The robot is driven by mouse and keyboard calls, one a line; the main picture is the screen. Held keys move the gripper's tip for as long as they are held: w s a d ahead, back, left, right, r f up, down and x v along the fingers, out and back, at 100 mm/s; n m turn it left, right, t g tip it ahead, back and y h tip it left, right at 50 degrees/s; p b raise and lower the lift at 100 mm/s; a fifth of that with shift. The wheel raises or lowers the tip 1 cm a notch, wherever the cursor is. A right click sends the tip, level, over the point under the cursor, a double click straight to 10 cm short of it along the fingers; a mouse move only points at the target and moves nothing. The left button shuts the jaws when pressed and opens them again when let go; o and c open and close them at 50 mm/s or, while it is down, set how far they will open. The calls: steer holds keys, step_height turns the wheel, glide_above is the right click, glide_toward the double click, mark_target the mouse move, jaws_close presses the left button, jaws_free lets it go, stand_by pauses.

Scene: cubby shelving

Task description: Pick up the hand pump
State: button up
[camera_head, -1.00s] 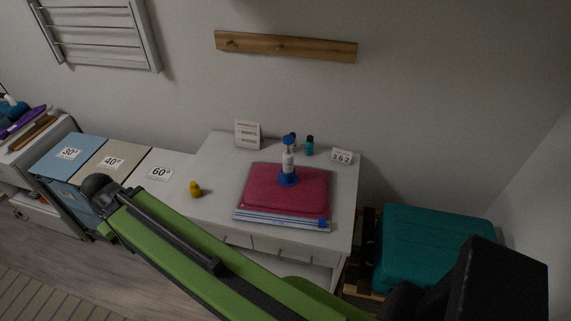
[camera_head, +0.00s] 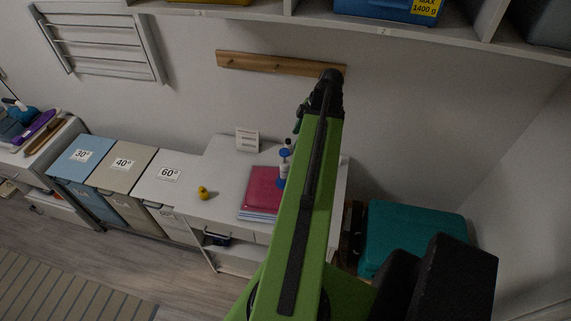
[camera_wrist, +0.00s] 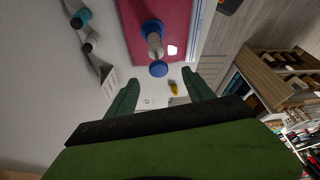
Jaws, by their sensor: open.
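The hand pump, white with blue ends, stands on the red folder (camera_head: 261,190) on the white desk. In the head view the pump (camera_head: 284,169) is partly hidden behind my green arm. In the wrist view the pump (camera_wrist: 155,46) is ahead of my gripper (camera_wrist: 161,88), on the red folder (camera_wrist: 186,22), one blue end towards me. My two green fingers are apart with nothing held between them. In the head view my gripper (camera_head: 300,118) is small, above the back of the desk, near the pump.
A small yellow duck (camera_head: 203,193) and a white card (camera_head: 247,140) are on the desk. Dark-capped bottles (camera_wrist: 84,18) stand beside the folder in the wrist view. A wooden rail (camera_head: 260,63) is on the wall, and a shelf (camera_head: 470,42) overhangs above. A teal case (camera_head: 410,228) lies right.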

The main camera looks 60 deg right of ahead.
steer(key=s, duration=0.1)
steer(key=b, duration=1.2)
glide_toward(285, 163)
steer(key=x, duration=0.5)
steer(key=shift+s+a+f, duration=0.1)
steer(key=shift+a+f, duration=0.05)
steer(key=shift+f, duration=0.25)
steer(key=b+x, duration=0.4)
steer(key=x, duration=0.1)
steer(key=shift+w+d+f+b, duration=0.15)
steer(key=shift+w+d+b, duration=0.05)
steer(key=shift+b, duration=0.1)
steer(key=shift+r, duration=0.2)
jaws_close()
